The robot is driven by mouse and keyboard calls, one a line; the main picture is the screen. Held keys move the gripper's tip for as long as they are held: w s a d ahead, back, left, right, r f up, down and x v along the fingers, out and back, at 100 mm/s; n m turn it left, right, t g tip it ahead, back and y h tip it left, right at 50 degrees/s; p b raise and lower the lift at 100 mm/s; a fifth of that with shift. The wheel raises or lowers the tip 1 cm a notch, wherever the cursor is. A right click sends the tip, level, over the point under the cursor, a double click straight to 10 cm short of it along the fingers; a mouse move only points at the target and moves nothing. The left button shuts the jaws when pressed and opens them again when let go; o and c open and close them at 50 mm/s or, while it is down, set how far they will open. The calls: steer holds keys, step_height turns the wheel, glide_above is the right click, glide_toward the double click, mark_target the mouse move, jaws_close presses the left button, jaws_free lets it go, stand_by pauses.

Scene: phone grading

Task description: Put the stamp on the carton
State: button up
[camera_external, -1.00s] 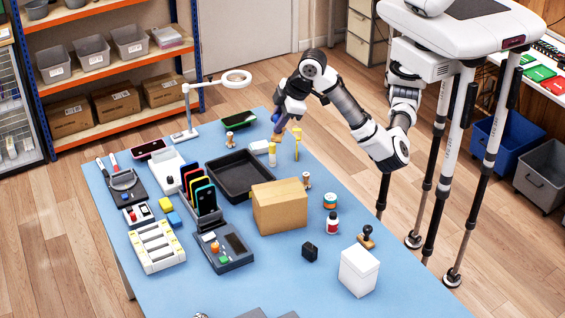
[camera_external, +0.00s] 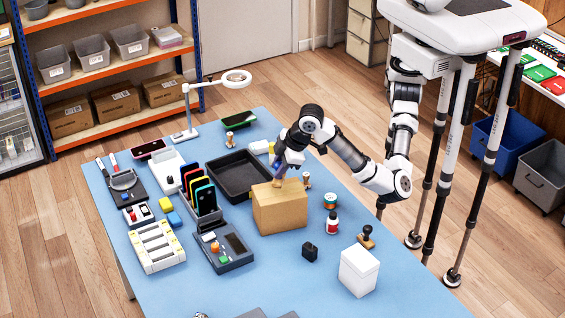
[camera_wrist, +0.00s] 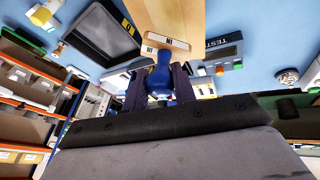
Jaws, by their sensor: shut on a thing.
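The carton (camera_external: 280,208) is a closed tan box standing on the blue table. My gripper (camera_external: 282,172) is above the carton's rear edge, pointing down. It is shut on the blue handle of a stamp (camera_wrist: 160,76). In the wrist view, my gripper (camera_wrist: 157,88) has one finger on either side of that handle. The stamp's base, with small white labels, shows beyond the handle, and the carton's tan surface (camera_wrist: 172,14) lies past it. Whether the base touches the carton's top cannot be told.
A black tray (camera_external: 238,195) lies left of the carton. A small wooden stamp (camera_external: 307,180) stands close to its right rear. A phone rack (camera_external: 203,200) is to the left.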

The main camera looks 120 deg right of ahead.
steer(key=shift+f, duration=1.6)
steer(key=shift+f, duration=0.1)
steer(key=shift+f, duration=0.1)
steer(key=o, duration=1)
steer(key=shift+c, duration=0.2)
steer(key=b+v, duration=0.1)
steer(key=v, duration=1.1)
steer(key=shift+r+b, duration=0.25)
steer(key=shift+b, duration=0.1)
